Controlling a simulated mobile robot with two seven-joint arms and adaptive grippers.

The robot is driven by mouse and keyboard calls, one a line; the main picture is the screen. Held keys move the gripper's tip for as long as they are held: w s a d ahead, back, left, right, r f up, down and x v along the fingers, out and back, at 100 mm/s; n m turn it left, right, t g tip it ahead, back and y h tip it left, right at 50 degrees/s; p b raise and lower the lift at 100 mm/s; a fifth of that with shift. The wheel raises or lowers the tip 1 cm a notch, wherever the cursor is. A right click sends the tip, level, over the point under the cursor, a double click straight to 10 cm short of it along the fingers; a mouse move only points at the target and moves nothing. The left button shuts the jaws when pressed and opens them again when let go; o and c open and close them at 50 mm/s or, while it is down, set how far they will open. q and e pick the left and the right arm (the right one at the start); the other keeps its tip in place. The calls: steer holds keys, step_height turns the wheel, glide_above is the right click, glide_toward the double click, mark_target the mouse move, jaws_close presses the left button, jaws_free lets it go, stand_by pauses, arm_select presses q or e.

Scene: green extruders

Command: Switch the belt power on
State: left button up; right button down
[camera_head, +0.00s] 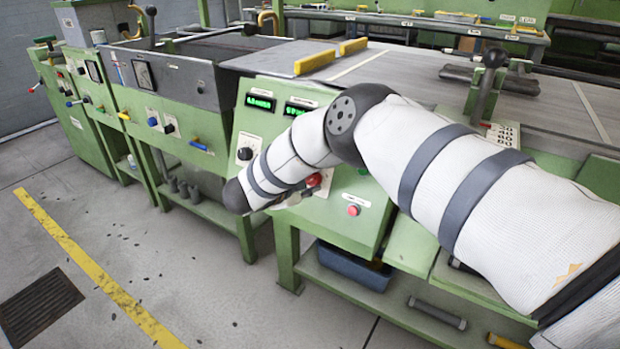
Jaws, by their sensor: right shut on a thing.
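The green control panel (345,235) stands in the middle of the view, with lit green displays on its upper part. A red knob (314,181) on a pale plate sits on the panel, partly hidden by my right arm. My right gripper (292,198) is at the panel face, reaching in beside the red knob from the left. It is shut, apparently on this knob; the wrist and arm hide much of the contact. A black dial (245,153) on a white plate is to the upper left. My left gripper is not in view.
A red push button (353,210) sits just right of the gripper, below my arm. A lever (487,80) stands up on the machine's right side. A blue bin (352,268) lies on the shelf below. The floor at left, with a yellow line (90,268), is clear.

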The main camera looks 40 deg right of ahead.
steer(key=shift+m, duration=1)
steer(key=c, duration=1.3)
jaws_free()
steer(key=v, duration=1.2)
steer(key=shift+r, duration=0.1)
